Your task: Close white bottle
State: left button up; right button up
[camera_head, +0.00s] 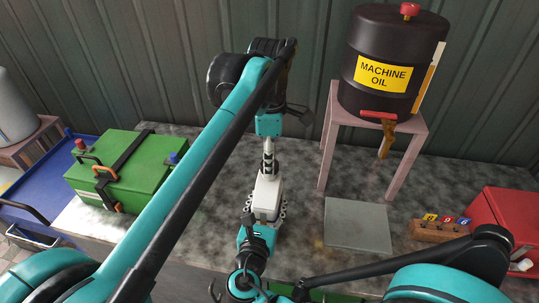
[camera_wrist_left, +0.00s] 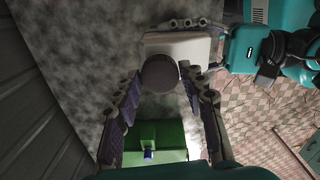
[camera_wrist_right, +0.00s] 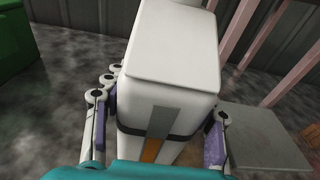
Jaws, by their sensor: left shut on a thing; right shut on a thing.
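The white bottle (camera_head: 267,190) stands upright near the middle of the head view. My right gripper (camera_head: 265,215) is shut around its body. In the right wrist view the bottle (camera_wrist_right: 172,50) fills the space between the fingers, with a grey and orange strip low on its face. My left gripper (camera_head: 268,165) points down over the bottle's top. In the left wrist view its fingers are around a dark round cap (camera_wrist_left: 160,74) in line with the white bottle top (camera_wrist_left: 180,45). I cannot tell whether the cap is seated; the fingers hide it in the head view.
A green box (camera_head: 120,175) stands on the left of the grey worktop. A black machine oil drum (camera_head: 385,45) sits on a pink stand (camera_head: 330,150) at the back right. A flat grey plate (camera_head: 357,225), a wooden block (camera_head: 438,232) and a red box (camera_head: 505,215) are on the right.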

pick_arm(q)
jog(key=shift+f, duration=0.25)
jog(key=shift+f, duration=0.55)
pick_arm(e)
grip_shut()
